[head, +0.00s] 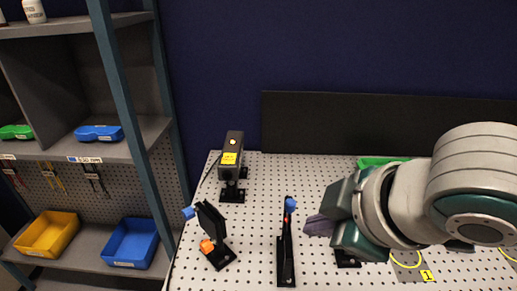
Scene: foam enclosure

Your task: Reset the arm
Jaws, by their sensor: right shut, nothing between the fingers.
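My right arm comes in from the right in the head view, its large grey and green wrist above the perforated white table (262,188). My right gripper (318,225) points left, with its dark purple-grey fingertips just right of an upright black mount with a blue knob (287,245). The fingers are shut with nothing seen between them. A gap to the mount shows in the picture, but its depth is hard to tell. My left gripper is not in view.
A second black mount with blue and orange knobs (211,233) stands at left, and a dark box with a yellow label (232,155) behind it. A green item (380,161) is partly hidden by my arm. A shelf (75,153) with bins stands left; a black panel (330,125) backs the table.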

